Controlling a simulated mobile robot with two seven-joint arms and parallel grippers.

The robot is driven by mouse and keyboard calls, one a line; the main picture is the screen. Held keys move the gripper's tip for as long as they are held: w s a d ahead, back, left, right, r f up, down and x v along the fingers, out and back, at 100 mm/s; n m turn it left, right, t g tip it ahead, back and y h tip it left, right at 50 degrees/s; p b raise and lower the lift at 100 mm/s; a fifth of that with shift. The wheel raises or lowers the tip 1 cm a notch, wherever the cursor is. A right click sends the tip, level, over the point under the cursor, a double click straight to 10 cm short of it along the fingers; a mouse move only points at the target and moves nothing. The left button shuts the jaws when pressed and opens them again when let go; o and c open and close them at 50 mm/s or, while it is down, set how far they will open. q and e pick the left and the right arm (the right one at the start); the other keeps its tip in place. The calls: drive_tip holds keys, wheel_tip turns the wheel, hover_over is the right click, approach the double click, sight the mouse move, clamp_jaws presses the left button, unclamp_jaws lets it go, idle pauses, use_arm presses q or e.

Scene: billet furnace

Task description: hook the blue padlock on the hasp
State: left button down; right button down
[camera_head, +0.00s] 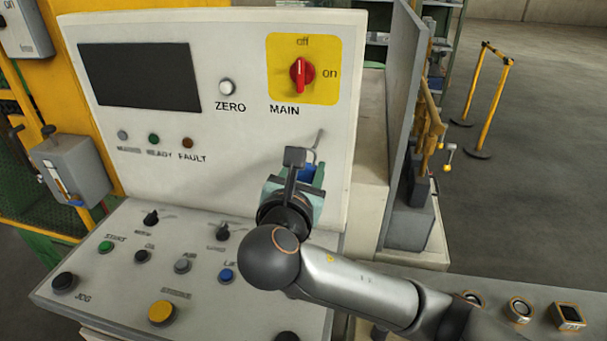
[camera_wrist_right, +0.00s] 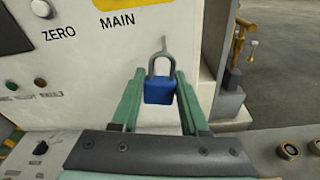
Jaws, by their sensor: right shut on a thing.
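The blue padlock (camera_wrist_right: 159,91) is upright between the green fingers of my right gripper (camera_wrist_right: 160,80), with its grey shackle on top. In the head view, a small blue part of the padlock (camera_head: 307,171) shows at my right gripper (camera_head: 297,181); the rest is hidden by the gripper. A thin grey upright piece, apparently the hasp (camera_wrist_right: 164,43), shows just above the shackle against the panel. I cannot tell whether the shackle touches or goes around it. My left gripper is not in view.
The pale control panel (camera_head: 225,150) stands close behind the gripper, with the red MAIN switch (camera_head: 301,73) above. A sloped desk with buttons and knobs (camera_head: 162,312) lies below left. A grey upright plate (camera_head: 402,85) stands to the right.

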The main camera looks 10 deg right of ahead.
drive_tip(key=b+x, duration=0.1)
drive_tip(key=x, duration=0.4)
drive_tip(key=shift+w+d+f, duration=0.1)
drive_tip(key=shift+d+f, duration=0.05)
idle(0.5)
idle(0.7)
drive_tip(key=shift+c, duration=1.7)
unclamp_jaws()
drive_tip(key=shift+f, duration=0.1)
